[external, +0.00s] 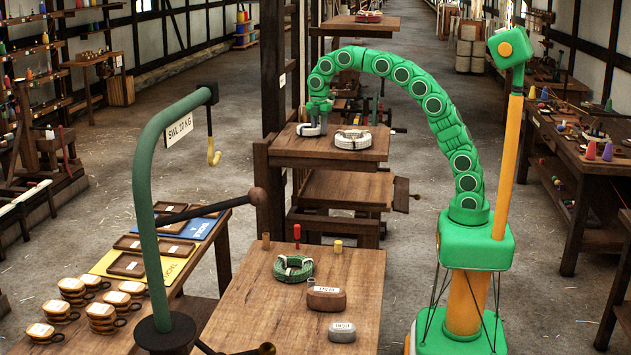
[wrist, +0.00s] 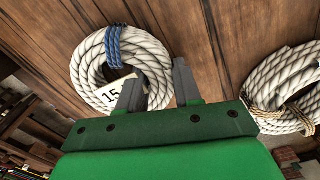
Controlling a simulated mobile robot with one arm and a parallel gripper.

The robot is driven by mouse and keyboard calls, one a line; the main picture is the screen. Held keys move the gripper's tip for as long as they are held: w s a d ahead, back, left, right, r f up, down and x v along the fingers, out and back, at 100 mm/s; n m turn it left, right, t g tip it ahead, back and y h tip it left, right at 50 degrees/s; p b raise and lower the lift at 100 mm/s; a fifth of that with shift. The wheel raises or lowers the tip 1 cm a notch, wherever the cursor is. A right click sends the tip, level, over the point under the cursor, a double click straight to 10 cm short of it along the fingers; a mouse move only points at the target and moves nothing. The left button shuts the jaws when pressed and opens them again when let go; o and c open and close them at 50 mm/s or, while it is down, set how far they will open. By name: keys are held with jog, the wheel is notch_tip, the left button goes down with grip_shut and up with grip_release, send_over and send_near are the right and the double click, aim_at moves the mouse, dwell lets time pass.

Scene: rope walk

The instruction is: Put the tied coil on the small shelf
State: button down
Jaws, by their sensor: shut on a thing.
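A white rope coil with a blue tie (wrist: 97,50) and a "15" tag lies on the wooden shelf (external: 335,158). My gripper (wrist: 157,84) is shut on the coil's right side, one finger in its hole and one outside. In the external view my gripper (external: 317,112) is over the left part of that shelf, with the white coil (external: 309,131) under it, partly hidden. I cannot tell whether the coil is lifted at all. A second white coil with a tan tie (wrist: 291,100) lies to the right, apart from it, also in the external view (external: 353,140).
A wooden post (external: 272,70) stands left of the shelf. A higher shelf (external: 345,29) holds a red and white coil. A lower board (external: 345,188) is below. The front table (external: 330,285) bears a green coil (external: 293,268), labelled weights and pegs, beside a green hook stand (external: 146,210).

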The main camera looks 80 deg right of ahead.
jog(key=c, duration=0.8)
grip_release()
jog(key=shift+f, duration=0.1)
jog(key=shift+r, duration=3.85)
